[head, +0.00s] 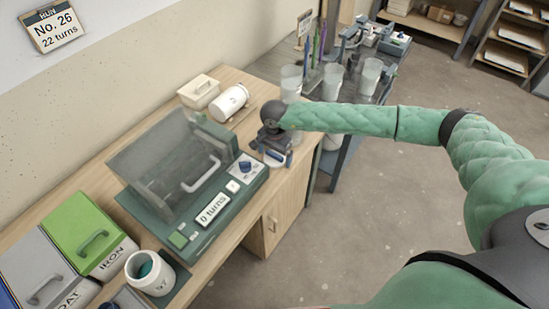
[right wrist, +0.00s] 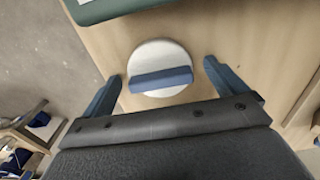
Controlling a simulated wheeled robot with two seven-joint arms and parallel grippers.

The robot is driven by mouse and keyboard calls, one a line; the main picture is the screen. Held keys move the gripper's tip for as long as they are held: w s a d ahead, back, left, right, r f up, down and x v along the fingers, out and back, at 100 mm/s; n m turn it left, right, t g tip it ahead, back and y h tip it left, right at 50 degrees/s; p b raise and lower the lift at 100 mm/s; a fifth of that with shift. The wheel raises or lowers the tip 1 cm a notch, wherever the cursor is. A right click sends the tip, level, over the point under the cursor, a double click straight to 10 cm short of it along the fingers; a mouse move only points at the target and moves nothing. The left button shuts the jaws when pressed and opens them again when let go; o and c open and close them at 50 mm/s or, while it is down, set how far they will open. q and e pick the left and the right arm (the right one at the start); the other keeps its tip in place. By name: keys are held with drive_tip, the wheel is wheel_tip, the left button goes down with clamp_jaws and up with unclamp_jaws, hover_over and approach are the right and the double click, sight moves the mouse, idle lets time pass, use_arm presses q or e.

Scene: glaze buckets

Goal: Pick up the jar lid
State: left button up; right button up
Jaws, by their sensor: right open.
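The jar lid (right wrist: 147,56) is a white disc with a blue bar handle across its top. It lies flat on the wooden bench, and in the head view it (head: 275,163) shows at the bench's right edge, partly covered by my gripper. My right gripper (right wrist: 163,72) is open above the lid, with one blue finger on each side of the disc in the right wrist view. It also shows in the head view (head: 274,151). The blue handle lies between the fingers, with gaps on both sides. My left gripper is not in view.
A green machine (head: 183,222) with a clear cover stands left of the lid. A white jar (head: 230,102) lies on its side behind, beside a cream box (head: 198,92). An open white jar (head: 160,284) stands at the front. Clear cups (head: 332,82) stand on the grey table.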

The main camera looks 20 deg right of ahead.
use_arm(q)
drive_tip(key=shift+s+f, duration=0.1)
use_arm(e)
drive_tip(key=c, duration=1.1)
drive_tip(key=shift+r, duration=0.1)
wheel_tip(320, 180, up, 4)
drive_tip(key=shift+r, duration=0.1)
drive_tip(key=d, duration=0.1)
drive_tip(key=d+r, duration=0.1)
drive_tip(key=s+d, duration=0.1)
drive_tip(key=shift+s+d+r, duration=0.1)
drive_tip(key=shift+d+r, duration=0.1)
drive_tip(key=shift+r, duration=0.15)
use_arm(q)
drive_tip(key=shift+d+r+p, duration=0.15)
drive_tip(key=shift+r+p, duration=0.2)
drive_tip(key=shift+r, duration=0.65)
use_arm(e)
drive_tip(key=shift+s+d+r, duration=0.5)
drive_tip(key=shift+d+r, duration=0.75)
drive_tip(key=shift+r, duration=0.6)
drive_tip(key=shift+s+d+r, duration=0.55)
drive_tip(key=shift+d+r, duration=0.7)
drive_tip(key=shift+r, duration=0.55)
drive_tip(key=shift+s+d+r, duration=0.5)
drive_tip(key=shift+d+r, duration=0.75)
drive_tip(key=shift+r, duration=0.6)
